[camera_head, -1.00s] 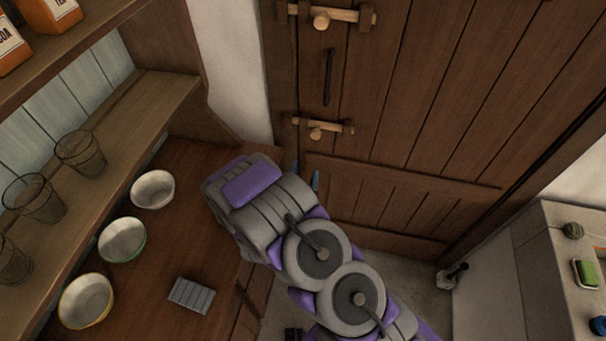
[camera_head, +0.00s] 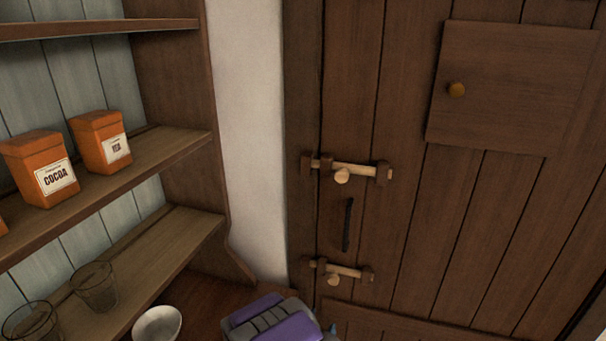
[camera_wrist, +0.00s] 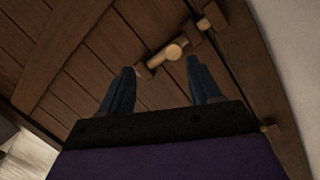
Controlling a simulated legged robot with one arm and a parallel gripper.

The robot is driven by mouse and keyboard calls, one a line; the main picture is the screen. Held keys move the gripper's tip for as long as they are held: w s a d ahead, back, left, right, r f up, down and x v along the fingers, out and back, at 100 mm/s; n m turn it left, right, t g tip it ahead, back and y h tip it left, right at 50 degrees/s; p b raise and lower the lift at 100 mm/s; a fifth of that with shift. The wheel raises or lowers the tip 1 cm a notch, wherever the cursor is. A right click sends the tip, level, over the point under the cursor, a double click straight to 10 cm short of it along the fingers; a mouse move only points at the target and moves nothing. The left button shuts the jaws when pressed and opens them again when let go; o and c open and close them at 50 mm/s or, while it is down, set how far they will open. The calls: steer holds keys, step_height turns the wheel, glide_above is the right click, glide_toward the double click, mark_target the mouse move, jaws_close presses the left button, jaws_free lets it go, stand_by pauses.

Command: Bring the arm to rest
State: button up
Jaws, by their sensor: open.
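My gripper (camera_wrist: 158,92) shows in the wrist view with its two dark fingers spread apart and nothing between them. It faces the brown plank door (camera_wrist: 75,45), and a wooden bolt (camera_wrist: 172,52) of that door shows beyond the fingertips. I cannot tell how far the fingers are from the door. In the head view only the purple and grey upper part of my arm's end shows at the bottom edge. The fingers are almost wholly out of that view.
Left of the door (camera_head: 400,250) is a shelf unit (camera_head: 165,150) with orange tins, one a cocoa tin (camera_head: 40,168), and glasses (camera_head: 95,287). A white bowl (camera_head: 158,323) stands below. The door has two wooden bolts, a black handle (camera_head: 347,224) and a small hatch (camera_head: 515,85).

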steer(key=s+a+r+n+g+y, duration=0.2)
steer(key=s+r+n+g+y, duration=0.35)
steer(key=s+r+g, duration=0.6)
steer(key=s+d+r+n+g, duration=0.1)
steer(key=s+d+r, duration=0.2)
steer(key=s, duration=0.6)
steer(key=s+d+r+n+g, duration=0.1)
steer(key=s+d+r+g, duration=0.1)
steer(key=s, duration=0.7)
steer(key=s+d+r+n+g+b, duration=0.1)
steer(key=s+d+r+n+g, duration=0.1)
steer(key=s+d+r, duration=0.3)
steer(key=s+d, duration=0.1)
steer(key=s, duration=0.3)
steer(key=shift+s+h, duration=0.35)
